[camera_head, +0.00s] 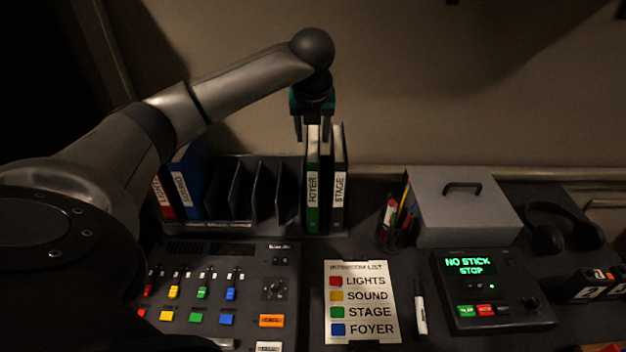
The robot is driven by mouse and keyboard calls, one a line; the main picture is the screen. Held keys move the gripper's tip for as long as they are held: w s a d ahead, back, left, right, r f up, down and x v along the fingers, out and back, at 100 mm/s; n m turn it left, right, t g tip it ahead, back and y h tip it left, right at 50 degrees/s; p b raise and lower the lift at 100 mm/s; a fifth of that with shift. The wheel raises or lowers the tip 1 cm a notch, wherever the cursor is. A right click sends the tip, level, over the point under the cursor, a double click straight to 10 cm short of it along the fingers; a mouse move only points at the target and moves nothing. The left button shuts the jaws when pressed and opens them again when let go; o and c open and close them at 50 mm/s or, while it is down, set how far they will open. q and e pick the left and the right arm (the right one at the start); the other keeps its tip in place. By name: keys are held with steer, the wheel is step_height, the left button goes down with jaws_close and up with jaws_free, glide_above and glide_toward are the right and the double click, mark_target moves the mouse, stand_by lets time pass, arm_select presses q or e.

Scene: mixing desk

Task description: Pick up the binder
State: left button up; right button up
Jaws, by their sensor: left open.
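Several binders stand upright in a black rack (235,222) behind the mixing desk. At the rack's right end are a green binder labelled FOYER (313,205) and a grey binder labelled STAGE (338,200). At its left end are a blue binder (187,185), its label seeming to read SOUND, and a red binder (163,192), partly hidden by my left arm. My left gripper (312,132) points down over the top of the FOYER binder, open, with its fingers around or just above the top edge; I cannot tell whether they touch. My right gripper is not in view.
The mixing desk (215,285) fills the front left. A label list (358,300), a marker (420,312), a pen cup (393,232), a grey box (465,205), a console reading NO STICK STOP (490,290) and headphones (565,225) lie to the right. The rack's middle slots are empty.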

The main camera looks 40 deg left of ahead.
arm_select(q)
steer(key=shift+b+x, duration=0.35)
steer(key=shift+x, duration=2.95)
steer(key=shift+s+d+f, duration=0.1)
steer(key=shift+d+f, duration=0.05)
steer(key=shift+f, duration=0.15)
steer(key=shift+c, duration=0.3)
jaws_close()
steer(key=shift+r, duration=0.1)
